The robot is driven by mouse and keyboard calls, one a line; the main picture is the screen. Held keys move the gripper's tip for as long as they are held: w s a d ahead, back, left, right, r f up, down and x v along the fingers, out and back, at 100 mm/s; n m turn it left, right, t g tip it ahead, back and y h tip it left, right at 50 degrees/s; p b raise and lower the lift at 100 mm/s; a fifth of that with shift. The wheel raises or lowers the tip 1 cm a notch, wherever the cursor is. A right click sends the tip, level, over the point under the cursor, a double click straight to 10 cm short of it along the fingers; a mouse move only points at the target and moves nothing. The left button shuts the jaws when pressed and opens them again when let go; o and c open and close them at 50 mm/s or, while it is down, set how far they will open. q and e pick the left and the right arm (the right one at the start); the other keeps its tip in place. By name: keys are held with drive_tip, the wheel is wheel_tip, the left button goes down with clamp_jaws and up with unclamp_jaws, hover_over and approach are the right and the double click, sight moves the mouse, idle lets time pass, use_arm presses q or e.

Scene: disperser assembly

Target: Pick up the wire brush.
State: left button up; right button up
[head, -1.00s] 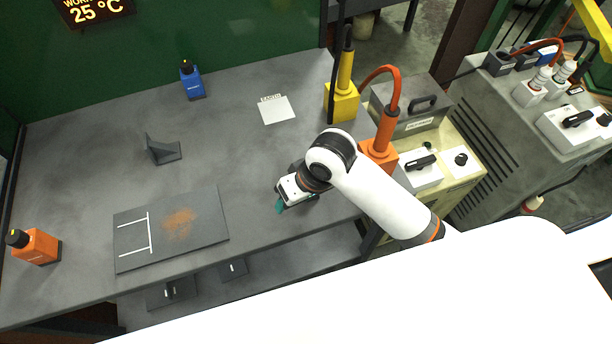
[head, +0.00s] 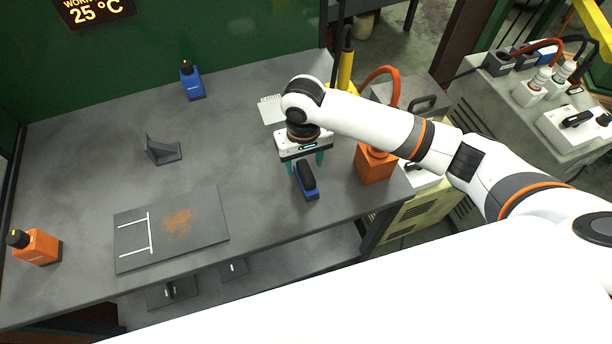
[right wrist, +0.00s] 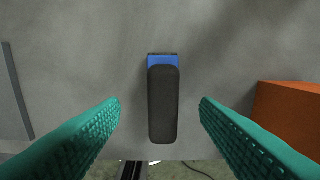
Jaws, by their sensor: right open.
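The wire brush (head: 309,188) has a black handle on a blue body. It lies on the grey table near its front right edge, and also shows in the middle of the right wrist view (right wrist: 163,105). My right gripper (head: 308,162) is just above the brush in the head view. Its teal fingers (right wrist: 160,108) are open and spread to the left and right of the brush, with clear gaps on both sides and nothing held. The brush's underside and bristles are hidden. My left gripper is not in view.
An orange block (head: 373,165) with a cable stands right of the brush and shows in the right wrist view (right wrist: 290,112). A grey plate (head: 133,221) with a rusty patch lies left. A bracket (head: 160,150), blue bottle (head: 193,82) and orange bottle (head: 37,248) stand on the table.

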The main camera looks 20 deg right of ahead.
sight(306, 171)
drive_tip(key=shift+s+d+f, duration=0.1)
drive_tip(key=shift+f, duration=1.4)
drive_tip(key=shift+s+d+f, duration=0.1)
drive_tip(key=shift+f, duration=1.4)
drive_tip(key=c, duration=1.2)
wheel_tip(306, 171, up, 10)
drive_tip(key=shift+r, duration=0.1)
